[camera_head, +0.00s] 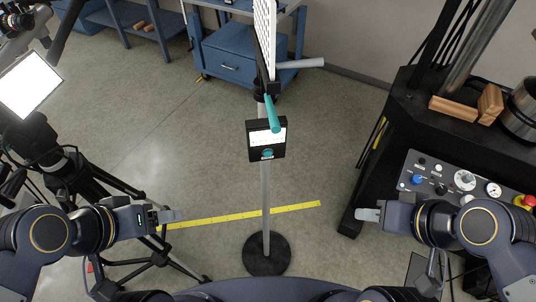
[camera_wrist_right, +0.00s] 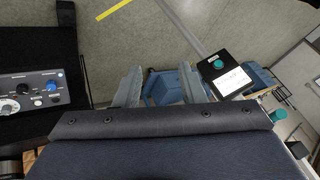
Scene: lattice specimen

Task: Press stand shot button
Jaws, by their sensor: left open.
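A black box (camera_head: 252,144) with a white label is fixed to a grey pole (camera_head: 266,195) on a round black base. A round teal button (camera_head: 267,153) sits on the box's lower face. In the right wrist view the same box (camera_wrist_right: 237,84) and teal button (camera_wrist_right: 218,63) show beyond the fingers, to the right. My left gripper (camera_head: 170,216) is open and empty, left of the pole and lower than the box in the picture. My right gripper (camera_head: 368,214) is right of the pole, apart from it; its fingers (camera_wrist_right: 160,86) stand apart with nothing held.
A black machine with a control panel (camera_head: 450,180) of knobs and buttons stands at the right. Black tripods and a lit white panel (camera_head: 30,84) stand at the left. A teal-tipped handle (camera_head: 272,114) hangs above the box. A yellow strip (camera_head: 230,216) crosses the floor.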

